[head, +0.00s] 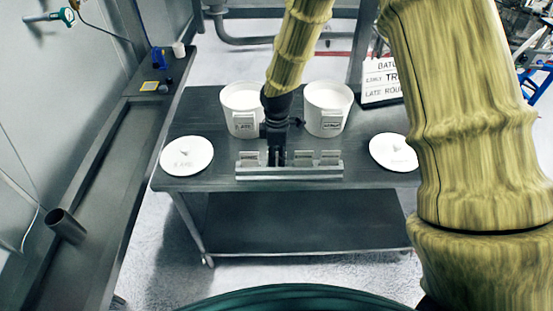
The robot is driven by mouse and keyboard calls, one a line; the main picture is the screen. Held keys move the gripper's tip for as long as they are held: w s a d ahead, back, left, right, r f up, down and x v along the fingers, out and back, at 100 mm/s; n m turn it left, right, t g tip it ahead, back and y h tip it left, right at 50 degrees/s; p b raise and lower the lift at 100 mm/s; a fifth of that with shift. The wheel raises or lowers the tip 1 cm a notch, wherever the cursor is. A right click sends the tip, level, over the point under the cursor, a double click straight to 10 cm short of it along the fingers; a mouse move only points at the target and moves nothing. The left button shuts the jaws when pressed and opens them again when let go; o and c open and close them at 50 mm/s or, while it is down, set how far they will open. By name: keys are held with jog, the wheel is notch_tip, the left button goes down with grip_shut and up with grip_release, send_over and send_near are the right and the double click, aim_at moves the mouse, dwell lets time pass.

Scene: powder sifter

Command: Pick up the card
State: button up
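A metal card rack (290,173) stands near the front edge of the grey table. Small pale cards stand upright in it: a left card (249,159), a middle-right card (303,158) and a right card (330,157). Their print is too small to read. My gripper (277,160) points down at the rack, between the left card and the middle-right card. Its two dark fingers show side by side, with their tips close to the rack. I cannot tell whether a card is between them or hidden behind them.
Two white buckets with labels, a left bucket (241,104) and a right bucket (327,108), stand behind the rack. A left lid (187,156) and a right lid (394,152) lie at the table's ends. A sign (383,82) stands back right. A side counter (100,180) runs along the left.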

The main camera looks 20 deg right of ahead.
jog(key=shift+f, duration=0.2)
jog(key=shift+c, duration=0.3)
grip_shut()
